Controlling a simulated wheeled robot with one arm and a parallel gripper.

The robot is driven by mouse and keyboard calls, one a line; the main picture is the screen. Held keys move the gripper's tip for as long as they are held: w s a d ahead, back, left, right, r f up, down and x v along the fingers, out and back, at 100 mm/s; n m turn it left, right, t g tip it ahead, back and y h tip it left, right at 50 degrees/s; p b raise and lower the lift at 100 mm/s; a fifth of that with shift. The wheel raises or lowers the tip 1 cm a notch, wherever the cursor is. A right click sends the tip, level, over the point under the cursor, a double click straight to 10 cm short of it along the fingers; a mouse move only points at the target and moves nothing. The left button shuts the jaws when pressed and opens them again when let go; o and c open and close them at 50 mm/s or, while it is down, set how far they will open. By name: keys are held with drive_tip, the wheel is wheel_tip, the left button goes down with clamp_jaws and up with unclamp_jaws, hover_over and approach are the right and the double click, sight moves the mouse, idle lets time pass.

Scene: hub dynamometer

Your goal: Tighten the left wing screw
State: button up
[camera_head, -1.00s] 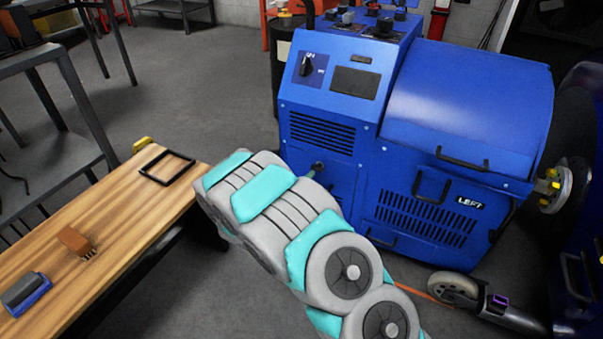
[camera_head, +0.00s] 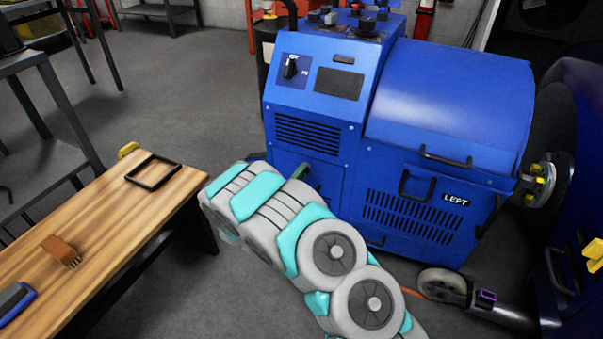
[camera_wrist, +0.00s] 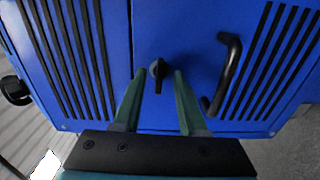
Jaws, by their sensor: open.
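The blue dynamometer cabinet marked LEFT (camera_head: 340,140) stands ahead of my arm. In the wrist view, a small black wing screw (camera_wrist: 158,70) sits on the blue panel (camera_wrist: 185,25), just right of a vertical seam. Its wing looks nearly upright, leaning slightly. My gripper (camera_wrist: 159,76) is open, with one green finger on each side of the screw in the picture. Both fingers appear apart from it; I cannot tell how deep they reach. In the head view my arm hides the screw and most of my gripper.
A bent black handle (camera_wrist: 228,72) stands out right of the screw, close to the right finger. Slotted vents lie on both sides. In the head view, a wooden bench (camera_head: 110,225) with a black frame (camera_head: 153,171) and a brown block (camera_head: 62,250) is at left.

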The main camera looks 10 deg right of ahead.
drive_tip(key=shift+w+d, duration=0.15)
drive_tip(key=shift+w, duration=0.15)
clamp_jaws()
idle(0.4)
